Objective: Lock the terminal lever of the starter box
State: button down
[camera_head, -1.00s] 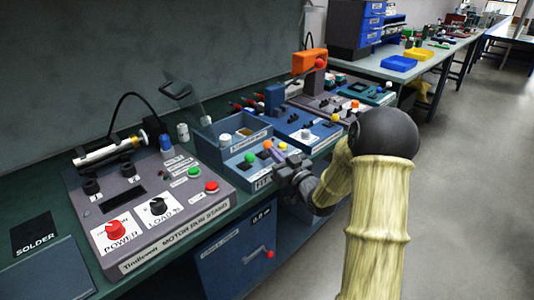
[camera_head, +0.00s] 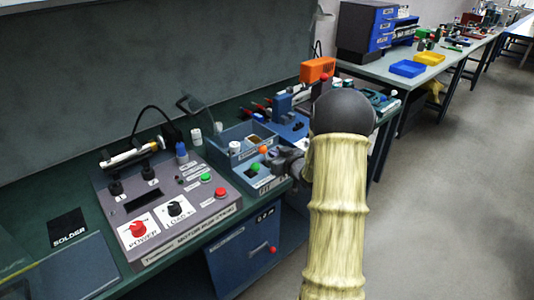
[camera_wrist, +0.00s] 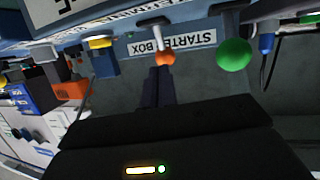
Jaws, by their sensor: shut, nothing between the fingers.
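The starter box (camera_head: 230,138) is a blue unit on the bench; its name label (camera_wrist: 172,43) shows upside down in the wrist view. An orange-balled lever (camera_wrist: 165,58) with a pale stem stands by the partly visible "TERMINA…" lettering; its ball also shows in the head view (camera_head: 263,150). A green ball (camera_wrist: 234,54) is to its right in the wrist view. My gripper (camera_wrist: 160,72) is shut and empty, its dark fingertips close to the orange ball. I cannot tell whether they touch. In the head view my gripper (camera_head: 282,161) is beside the box, partly hidden by my arm.
A grey motor run stand (camera_head: 160,202) with knobs and buttons sits left of the box. A yellow knob (camera_wrist: 99,42) is left of the orange ball in the wrist view. An orange device (camera_head: 317,69) stands behind. The floor at right is clear.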

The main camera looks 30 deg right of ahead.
jog(key=shift+s+a+r, duration=0.1)
jog(key=shift+a+r, duration=0.1)
jog(key=shift+r, duration=0.05)
jog(key=s+r+p, duration=0.2)
jog(key=s+r, duration=0.6)
jog(key=s, duration=0.2)
jog(key=shift+s+d+r, duration=0.2)
jog(key=shift+s+r, duration=0.05)
jog(key=shift+r, duration=0.05)
jog(key=s+a+f+m+g, duration=0.1)
jog(key=s+a+f+g, duration=0.4)
jog(key=s+a, duration=0.5)
jog(key=s+a+f+g, duration=0.2)
jog(key=s+a+g, duration=0.55)
jog(key=a, duration=0.35)
notch_tip(320, 180, up, 12)
jog(key=p, duration=1.3)
jog(key=shift+s+a+h, duration=0.2)
jog(key=shift+s+h, duration=0.05)
jog(key=shift+h, duration=0.15)
